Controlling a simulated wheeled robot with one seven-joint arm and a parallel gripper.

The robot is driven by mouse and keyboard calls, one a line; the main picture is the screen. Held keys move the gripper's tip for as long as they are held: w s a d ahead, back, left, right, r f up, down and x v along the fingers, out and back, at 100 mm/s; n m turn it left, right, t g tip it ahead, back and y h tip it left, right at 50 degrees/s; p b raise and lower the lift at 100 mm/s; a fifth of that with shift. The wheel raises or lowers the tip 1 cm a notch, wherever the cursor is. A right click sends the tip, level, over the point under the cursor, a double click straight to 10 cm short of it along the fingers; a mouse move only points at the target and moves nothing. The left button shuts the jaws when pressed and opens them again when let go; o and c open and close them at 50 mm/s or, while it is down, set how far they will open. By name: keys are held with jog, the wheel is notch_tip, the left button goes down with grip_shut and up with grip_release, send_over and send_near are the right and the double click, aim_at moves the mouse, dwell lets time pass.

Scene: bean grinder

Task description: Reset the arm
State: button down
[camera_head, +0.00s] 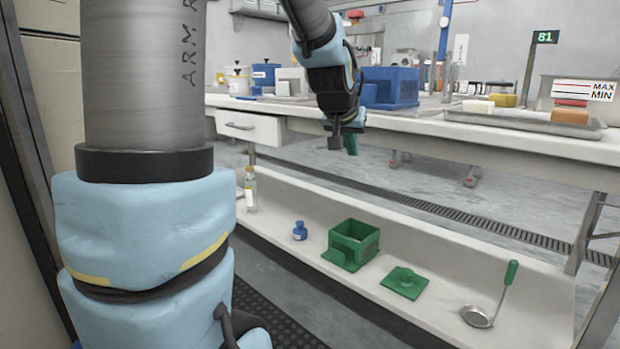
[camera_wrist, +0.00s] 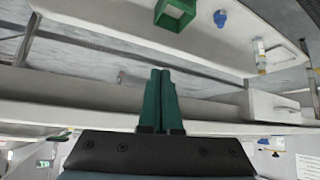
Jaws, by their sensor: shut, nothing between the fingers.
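My gripper (camera_head: 350,144) hangs in front of the upper workbench edge in the head view, with its green fingers partly hidden by the wrist. In the wrist view my gripper (camera_wrist: 161,74) shows two green fingers side by side, closed together with nothing between them. It is apart from every object. My arm runs down the left of the head view and comes in again from the top middle.
The lower shelf (camera_head: 440,299) holds a green box (camera_head: 350,246), a green lid (camera_head: 405,282), a blue bottle (camera_head: 300,231), a clear bottle (camera_head: 250,190) and a ladle (camera_head: 478,316). The workbench (camera_head: 480,133) above carries a blue box (camera_head: 390,88) and a tray (camera_head: 530,121). A drawer (camera_head: 248,127) is beneath.

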jog(key=s+a+f+n+g+y+b, duration=0.1)
jog(key=s+a+f+n+g+y, duration=0.4)
jog(key=s+a+f, duration=1.2)
notch_tip(320, 180, up, 37)
jog(key=s+m+g+h+p, duration=0.1)
jog(key=p, duration=3.7)
jog(key=shift+d+m+g+h, duration=0.3)
jog(key=shift+d+m+h, duration=0.1)
jog(key=shift+f, duration=0.15)
